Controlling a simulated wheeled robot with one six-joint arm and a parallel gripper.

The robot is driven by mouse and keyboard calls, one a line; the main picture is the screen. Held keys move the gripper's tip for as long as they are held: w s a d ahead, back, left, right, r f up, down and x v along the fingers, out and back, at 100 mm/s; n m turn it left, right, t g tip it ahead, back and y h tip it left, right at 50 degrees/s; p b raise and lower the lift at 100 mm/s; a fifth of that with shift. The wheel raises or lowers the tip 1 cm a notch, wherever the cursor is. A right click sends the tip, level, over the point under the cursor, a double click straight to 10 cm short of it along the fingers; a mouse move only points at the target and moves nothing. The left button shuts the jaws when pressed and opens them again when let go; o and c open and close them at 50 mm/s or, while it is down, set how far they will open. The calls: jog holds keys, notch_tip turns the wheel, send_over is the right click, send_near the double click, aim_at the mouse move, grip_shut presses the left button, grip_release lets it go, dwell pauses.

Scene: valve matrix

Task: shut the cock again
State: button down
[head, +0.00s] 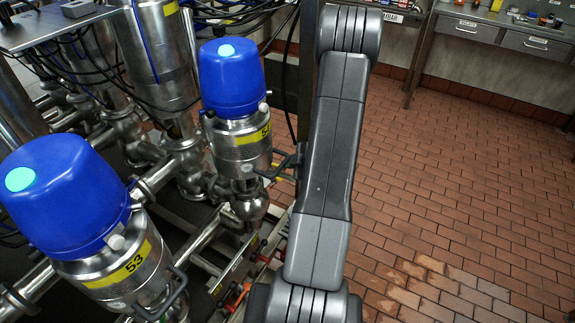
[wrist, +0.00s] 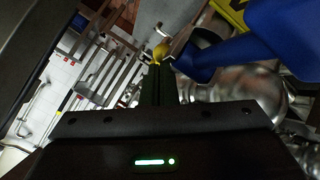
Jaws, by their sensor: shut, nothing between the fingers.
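In the wrist view my gripper (wrist: 157,80) is shut, with its dark fingers together and nothing between them. Just past the fingertips is a small yellow piece (wrist: 161,51) with a thin pale metal part beside it. It looks close to the tips, but I cannot tell whether they touch. A blue piece (wrist: 245,48) reaches in from the right, its narrow end beside the fingertips. I cannot tell for certain which of these is the cock's handle, or how far the cock is turned. In the head view my arm stands in front, and my gripper is hidden.
Blue-capped steel valves, one labelled 53 (head: 68,190) and another behind it (head: 230,80), stand left of my arm in the head view. Pipes and black cables crowd around them. The tiled floor (head: 460,190) at right is clear, up to a bench (head: 500,30) at the back.

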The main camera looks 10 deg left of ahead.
jog(key=shift+w+d, duration=0.1)
jog(key=shift+w, duration=0.2)
jog(key=shift+w+d+n+g+y+p, duration=0.1)
jog(key=shift+w+n+g+y+p, duration=0.15)
jog(key=shift+w+n+g+p, duration=0.7)
jog(key=shift+w+n+g+y+p, duration=0.3)
jog(key=shift+w+n+p, duration=0.25)
jog(key=shift+w+p, duration=0.8)
jog(key=shift+s+p, duration=0.25)
jog(key=shift+p, duration=0.05)
jog(key=shift+s, duration=0.1)
jog(key=shift+s+a, duration=0.35)
jog(key=shift+s, duration=0.3)
jog(key=shift+r, duration=0.1)
